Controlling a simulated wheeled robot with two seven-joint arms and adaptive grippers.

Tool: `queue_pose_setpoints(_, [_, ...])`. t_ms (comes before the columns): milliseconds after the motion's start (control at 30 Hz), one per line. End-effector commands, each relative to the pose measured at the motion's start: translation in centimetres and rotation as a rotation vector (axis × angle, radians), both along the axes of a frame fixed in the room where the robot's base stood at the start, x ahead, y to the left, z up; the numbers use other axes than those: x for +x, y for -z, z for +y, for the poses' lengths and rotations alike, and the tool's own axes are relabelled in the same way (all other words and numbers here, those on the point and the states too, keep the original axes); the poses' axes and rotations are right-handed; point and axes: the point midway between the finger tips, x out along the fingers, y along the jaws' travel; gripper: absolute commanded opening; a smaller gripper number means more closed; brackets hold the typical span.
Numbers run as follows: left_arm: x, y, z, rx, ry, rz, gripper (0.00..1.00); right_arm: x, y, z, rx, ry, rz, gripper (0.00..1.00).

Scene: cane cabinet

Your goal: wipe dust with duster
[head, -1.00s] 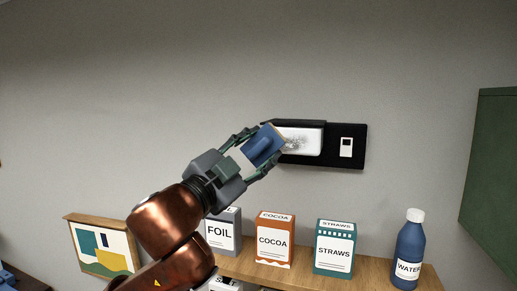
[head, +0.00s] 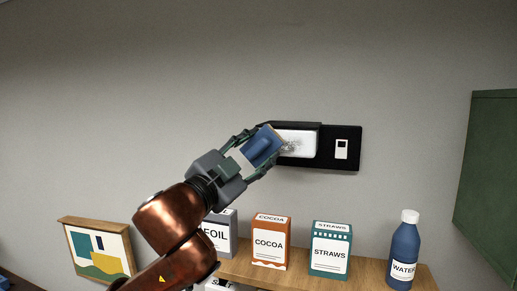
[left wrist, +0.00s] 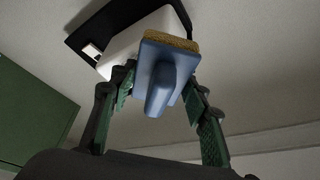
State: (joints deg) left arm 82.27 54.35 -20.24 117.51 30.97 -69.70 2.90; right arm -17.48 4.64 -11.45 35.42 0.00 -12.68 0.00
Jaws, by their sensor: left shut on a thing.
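The duster (head: 262,146) has a blue body with a raised grip; its tan pad shows in the left wrist view (left wrist: 172,40). My left gripper (head: 259,150) is shut on the duster, one finger on each side. The duster is tilted at the left end of a white box (head: 305,145) on a black wall plate (head: 351,163). A grey speckled dust patch (head: 292,145) shows on the white face just right of the pad. Whether the pad touches the face is hard to tell. The duster hides the left end of the box. My right gripper is not in view.
A small white switch (head: 341,149) is at the plate's right. Below, a wooden shelf (head: 300,280) holds foil (head: 217,235), cocoa (head: 271,243) and straws (head: 331,250) boxes and a water bottle (head: 404,250). A green cabinet panel (head: 490,170) is at right. The wall above is clear.

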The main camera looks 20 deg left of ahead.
Motion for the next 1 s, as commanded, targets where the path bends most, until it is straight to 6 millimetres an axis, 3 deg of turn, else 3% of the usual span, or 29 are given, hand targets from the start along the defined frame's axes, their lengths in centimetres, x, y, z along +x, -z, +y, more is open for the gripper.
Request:
queue_pose_setpoints(767, [1.3, 0.0, -0.1, -0.001, 0.001, 0.001, 0.23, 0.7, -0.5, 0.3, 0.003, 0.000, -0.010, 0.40])
queue_pose_setpoints(1000, [1.2, -0.1, -1.4, 0.001, 0.002, -0.001, 0.23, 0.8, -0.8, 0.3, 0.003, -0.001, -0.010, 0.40])
